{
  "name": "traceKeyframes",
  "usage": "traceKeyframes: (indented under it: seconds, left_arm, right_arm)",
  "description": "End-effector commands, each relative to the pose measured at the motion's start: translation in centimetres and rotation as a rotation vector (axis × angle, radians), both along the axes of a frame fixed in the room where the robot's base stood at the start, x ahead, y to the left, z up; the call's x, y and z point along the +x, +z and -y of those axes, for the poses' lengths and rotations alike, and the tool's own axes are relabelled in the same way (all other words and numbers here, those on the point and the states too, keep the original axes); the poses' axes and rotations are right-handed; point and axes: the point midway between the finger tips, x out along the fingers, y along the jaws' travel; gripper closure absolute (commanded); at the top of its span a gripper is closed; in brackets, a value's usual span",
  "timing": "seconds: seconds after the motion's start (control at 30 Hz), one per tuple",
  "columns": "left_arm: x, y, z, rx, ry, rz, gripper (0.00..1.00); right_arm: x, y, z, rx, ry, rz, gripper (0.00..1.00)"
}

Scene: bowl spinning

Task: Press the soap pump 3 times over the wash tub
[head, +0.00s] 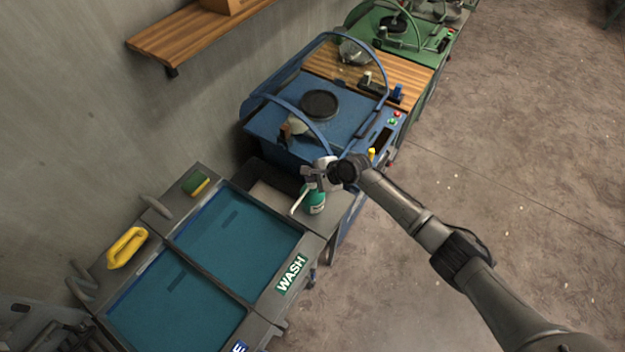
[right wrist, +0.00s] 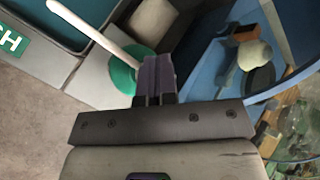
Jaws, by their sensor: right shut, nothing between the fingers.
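The soap pump is a green bottle (head: 315,203) with a white spout, standing at the far right corner of the wash station. Its spout points toward the wash tub (head: 240,226), which holds teal water and sits beside a "WASH" label. My right gripper (head: 318,180) is shut and empty, right at the top of the bottle. In the right wrist view the shut fingers (right wrist: 156,80) overlap the green bottle (right wrist: 128,72) and its long white spout (right wrist: 95,32). I cannot tell whether they touch the pump head. My left gripper is not in view.
A second teal tub (head: 175,305) is nearer. A blue station (head: 320,125) with curved frame bars stands just behind the bottle. A wooden shelf (head: 195,38) is on the wall.

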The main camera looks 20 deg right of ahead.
Motion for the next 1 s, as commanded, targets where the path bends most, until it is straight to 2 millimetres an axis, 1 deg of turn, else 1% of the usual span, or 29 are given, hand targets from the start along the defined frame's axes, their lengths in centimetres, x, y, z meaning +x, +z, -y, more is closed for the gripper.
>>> traceKeyframes:
  seconds: [0.43, 0.67, 0.83, 1.0]
  left_arm:
    - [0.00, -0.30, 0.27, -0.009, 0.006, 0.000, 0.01]
    - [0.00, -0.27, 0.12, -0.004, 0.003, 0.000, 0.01]
    - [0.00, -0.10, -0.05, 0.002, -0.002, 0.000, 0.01]
    - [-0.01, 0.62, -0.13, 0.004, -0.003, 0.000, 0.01]
  right_arm:
    - [-0.09, -0.77, 0.02, -0.002, 0.000, -0.003, 1.00]
    - [-0.11, -0.77, 0.03, -0.002, 0.000, -0.004, 1.00]
    - [-0.12, -0.61, 0.04, -0.003, 0.000, -0.004, 1.00]
    - [-0.14, 0.03, 0.02, -0.002, 0.000, -0.004, 1.00]
